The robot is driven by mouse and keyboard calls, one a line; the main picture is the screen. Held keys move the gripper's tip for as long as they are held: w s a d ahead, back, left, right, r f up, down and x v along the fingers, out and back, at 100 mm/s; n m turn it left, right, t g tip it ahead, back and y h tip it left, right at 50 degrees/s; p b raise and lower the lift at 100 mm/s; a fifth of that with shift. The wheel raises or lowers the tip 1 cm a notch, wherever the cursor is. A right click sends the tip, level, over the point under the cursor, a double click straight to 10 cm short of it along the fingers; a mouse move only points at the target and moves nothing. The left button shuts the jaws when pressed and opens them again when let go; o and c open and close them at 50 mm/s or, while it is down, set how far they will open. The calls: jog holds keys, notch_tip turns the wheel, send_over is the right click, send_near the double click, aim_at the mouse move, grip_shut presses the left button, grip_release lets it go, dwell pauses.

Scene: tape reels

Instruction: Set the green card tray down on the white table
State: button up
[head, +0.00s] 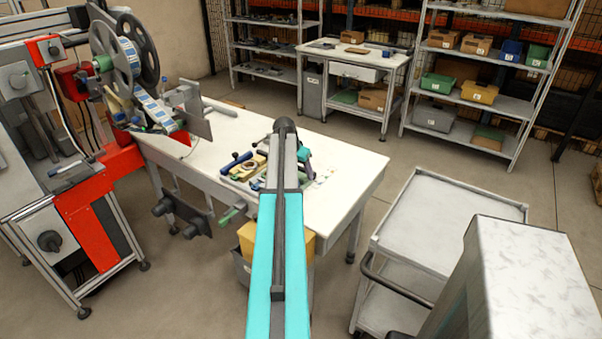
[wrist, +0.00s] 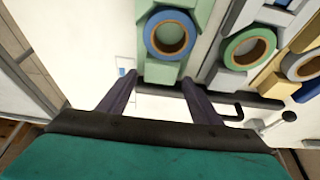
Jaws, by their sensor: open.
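The green card tray (wrist: 162,73) is pale green and carries a blue-rimmed tape roll (wrist: 170,33). It appears to lie on the white table (wrist: 150,104), though its contact underneath is hidden. My gripper (wrist: 158,77) is open, with one dark finger on each side of the tray's near end; I cannot tell whether they touch it. In the head view, my arm reaches over the white table (head: 343,165) and hides much of the tray area.
In the wrist view, a green-rimmed roll (wrist: 249,47) and another roll (wrist: 304,65) sit close on the right. A reel machine (head: 125,62) stands left of the table. A grey cart (head: 450,215) stands to the right. The table's right end is mostly clear.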

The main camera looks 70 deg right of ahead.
jog(key=b+v, duration=0.1)
jog(key=v, duration=1)
jog(key=shift+a, duration=0.15)
dwell(0.7)
